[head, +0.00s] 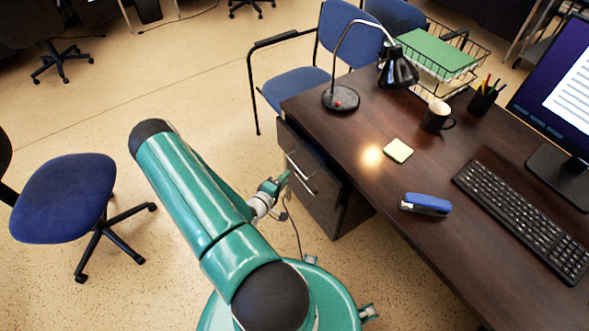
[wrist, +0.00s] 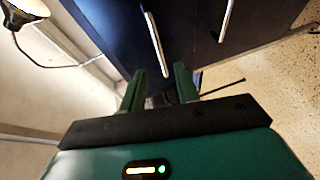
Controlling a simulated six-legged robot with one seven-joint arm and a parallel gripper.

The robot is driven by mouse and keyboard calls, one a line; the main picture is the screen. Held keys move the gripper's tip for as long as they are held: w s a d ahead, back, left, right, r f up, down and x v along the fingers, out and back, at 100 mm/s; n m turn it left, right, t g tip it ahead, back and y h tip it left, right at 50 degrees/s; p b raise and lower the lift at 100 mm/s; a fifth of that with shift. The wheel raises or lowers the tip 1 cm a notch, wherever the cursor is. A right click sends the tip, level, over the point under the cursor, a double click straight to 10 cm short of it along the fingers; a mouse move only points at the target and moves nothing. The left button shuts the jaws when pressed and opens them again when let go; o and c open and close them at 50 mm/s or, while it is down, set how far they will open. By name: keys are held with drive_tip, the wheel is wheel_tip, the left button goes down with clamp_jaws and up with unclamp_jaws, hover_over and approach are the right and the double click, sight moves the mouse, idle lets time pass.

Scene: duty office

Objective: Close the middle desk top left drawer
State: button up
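The dark desk (head: 345,115) has a drawer unit under its left end. The top drawer (head: 287,143) appears pulled out, with a dark gap behind its front. In the wrist view dark drawer fronts (wrist: 190,45) fill the upper middle. They bear two silver bar handles, one (wrist: 157,45) just above my fingers and one (wrist: 226,18) further right. My gripper (head: 277,183) is beside the drawer fronts in the head view, partly behind my arm. In the wrist view my gripper (wrist: 160,82) has its two green fingers apart with nothing between them. Whether they touch the front is unclear.
A desk lamp (head: 341,98), sticky notes (head: 398,151), a blue stapler (head: 426,204), a mug (head: 437,117) and a keyboard (head: 525,215) are on the desk. A blue chair (head: 297,88) stands behind it; another (head: 64,198) stands left. Floor between is clear.

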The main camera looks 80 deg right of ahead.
drive_tip(key=x, duration=0.7)
drive_tip(key=shift+c, duration=0.2)
drive_tip(key=shift+s, duration=0.1)
clamp_jaws()
